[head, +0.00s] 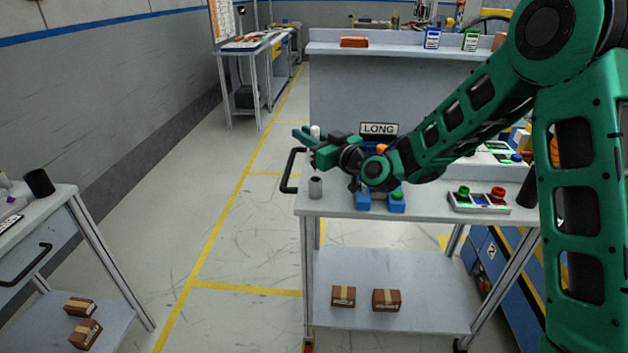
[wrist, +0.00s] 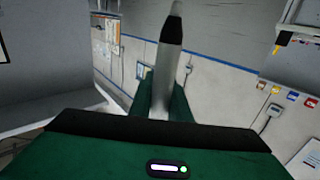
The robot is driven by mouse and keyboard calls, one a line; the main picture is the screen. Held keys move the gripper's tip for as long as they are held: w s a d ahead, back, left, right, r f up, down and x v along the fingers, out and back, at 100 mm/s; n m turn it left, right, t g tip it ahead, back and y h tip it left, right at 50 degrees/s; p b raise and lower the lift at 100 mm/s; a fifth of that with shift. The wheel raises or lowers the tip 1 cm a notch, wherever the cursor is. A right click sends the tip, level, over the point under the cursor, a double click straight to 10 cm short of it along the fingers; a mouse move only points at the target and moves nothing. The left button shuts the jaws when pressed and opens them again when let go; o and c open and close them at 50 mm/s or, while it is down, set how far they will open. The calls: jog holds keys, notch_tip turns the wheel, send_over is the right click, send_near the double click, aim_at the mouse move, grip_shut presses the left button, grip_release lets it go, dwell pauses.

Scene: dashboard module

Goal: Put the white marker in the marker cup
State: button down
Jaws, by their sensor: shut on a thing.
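The white marker (wrist: 167,75) stands between the green fingers of my gripper (wrist: 165,98) in the wrist view, its dark tip at the top of the picture. In the head view its pale end (head: 315,131) shows at my gripper (head: 303,137), which is shut on it above the left end of the cart. A black cup (head: 39,183) stands on the left table, far from my gripper. A small grey cylinder with a dark top (head: 315,188) stands on the cart below my gripper. I cannot tell for sure which is the marker cup.
The cart (head: 335,206) has a black handle (head: 291,171) at its left end. A blue base with buttons (head: 380,202) and a button panel (head: 492,200) are on it. Boxes (head: 386,300) lie on its lower shelf. Open floor (head: 225,250) separates cart and left table (head: 62,200).

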jog(key=shift+f, duration=4.05)
jog(key=c, duration=1.7)
grip_release()
jog(key=shift+o, duration=0.2)
jog(key=shift+d, duration=0.15)
jog(key=v, duration=1.1)
jog(key=shift+s+d, duration=0.3)
jog(key=shift+s+r, duration=0.1)
